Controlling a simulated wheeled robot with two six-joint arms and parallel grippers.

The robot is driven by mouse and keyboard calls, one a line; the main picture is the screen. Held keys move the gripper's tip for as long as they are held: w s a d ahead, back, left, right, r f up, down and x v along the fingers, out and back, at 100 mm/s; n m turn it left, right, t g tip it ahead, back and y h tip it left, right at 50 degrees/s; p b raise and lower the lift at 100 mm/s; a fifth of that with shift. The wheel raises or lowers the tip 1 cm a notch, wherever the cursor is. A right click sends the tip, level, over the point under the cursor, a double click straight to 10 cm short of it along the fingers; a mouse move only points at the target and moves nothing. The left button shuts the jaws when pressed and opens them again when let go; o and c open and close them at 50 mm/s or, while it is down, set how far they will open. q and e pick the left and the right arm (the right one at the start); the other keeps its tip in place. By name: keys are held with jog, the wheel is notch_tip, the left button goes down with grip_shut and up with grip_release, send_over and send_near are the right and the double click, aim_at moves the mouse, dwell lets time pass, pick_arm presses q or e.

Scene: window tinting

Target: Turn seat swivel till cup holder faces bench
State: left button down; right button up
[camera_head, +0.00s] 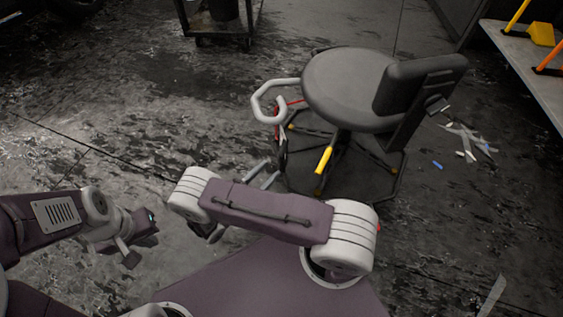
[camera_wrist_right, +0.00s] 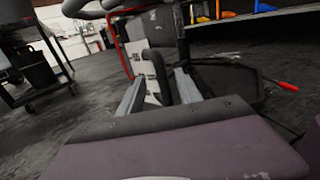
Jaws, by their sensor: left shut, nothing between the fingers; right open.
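The swivel seat (camera_head: 340,85) is a grey stool with a round cushion and a backrest at its right. A pale open ring (camera_head: 256,103), which looks like the cup holder, sticks out from its left side, away from the bench (camera_head: 535,75). My right gripper (camera_head: 268,172) is open below and in front of the ring, partly hidden by my arm. In the right wrist view its fingers (camera_wrist_right: 158,92) are spread, with a dark curved bar (camera_wrist_right: 155,68) between or just beyond them; I cannot tell if they touch it. My left gripper (camera_head: 135,245) is shut and empty at lower left.
Yellow (camera_head: 541,33) and orange tools lie on the bench at top right. A cart (camera_head: 222,25) stands at the back; it also shows in the wrist view (camera_wrist_right: 35,65). Pale scraps (camera_head: 467,140) litter the floor right of the seat. Floor left of the seat is clear.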

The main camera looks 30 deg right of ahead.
aim_at(280, 161)
jog(key=b+x, duration=0.1)
jog(key=x, duration=0.2)
jog(key=b+x, duration=0.2)
jog(key=x, duration=0.1)
jog(key=shift+d+f, duration=0.2)
jog(key=shift+f, duration=0.05)
jog(key=shift+w+d+r, duration=0.15)
jog(key=shift+d, duration=0.15)
grip_shut()
dwell(0.8)
